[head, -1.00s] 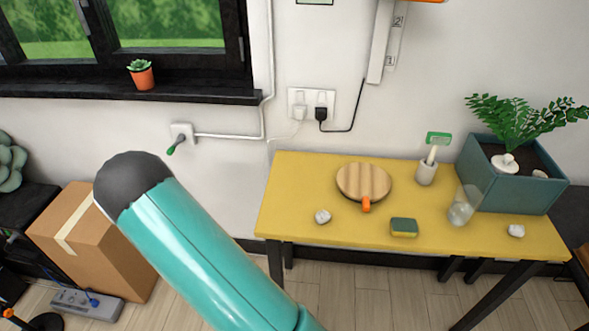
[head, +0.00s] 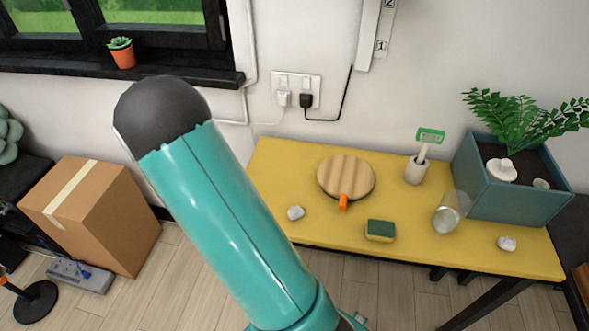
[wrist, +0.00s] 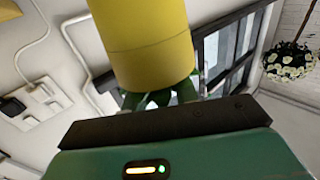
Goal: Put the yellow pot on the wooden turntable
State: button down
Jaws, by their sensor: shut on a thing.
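The yellow pot (wrist: 150,45) fills the upper middle of the wrist view, and its top runs out of the frame. My gripper (wrist: 160,98) is shut on it, with green fingers at its near end. Neither the pot nor the gripper shows in the head view, where only my teal arm is seen. The round wooden turntable (head: 345,172) lies on the yellow table (head: 285,165), and its top is bare. An orange piece (head: 343,202) sticks out at its front edge.
A green and yellow sponge (head: 380,230), a glass (head: 451,212), a brush holder (head: 415,170), a blue planter (head: 512,195) and small whitish lumps (head: 295,212) stand around the turntable. A cardboard box (head: 92,215) sits on the floor at left.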

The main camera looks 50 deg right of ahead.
jog(key=s+d+r+m+g+h, duration=0.35)
jog(key=s+d, duration=0.25)
jog(key=d, duration=0.2)
jog(key=s+d+r+m+g+h, duration=0.3)
jog(key=s+d+r+g+h, duration=0.15)
jog(key=s+d, duration=0.2)
jog(key=s+d+r+m+g+h, duration=0.1)
jog(key=s+d+r+m+g, duration=0.15)
jog(key=s, duration=0.45)
jog(key=s+d+r+m+g+h, duration=0.1)
jog(key=s+d+r+m+g, duration=0.2)
jog(key=s, duration=0.5)
jog(key=shift+g, duration=0.75)
jog(key=s+d+f, duration=0.1)
jog(key=d+f, duration=0.3)
jog(key=s+d+f, duration=0.2)
jog(key=d+f, duration=0.3)
jog(key=s+d+f, duration=0.2)
jog(key=d+f, duration=0.2)
jog(key=d, duration=0.1)
jog(key=shift+s+d+f, duration=0.1)
jog(key=shift+d+f, duration=0.05)
jog(key=shift+d, duration=0.05)
jog(key=shift+f, duration=0.3)
jog(key=shift+f, duration=0.2)
jog(key=c, duration=1.1)
grip_release()
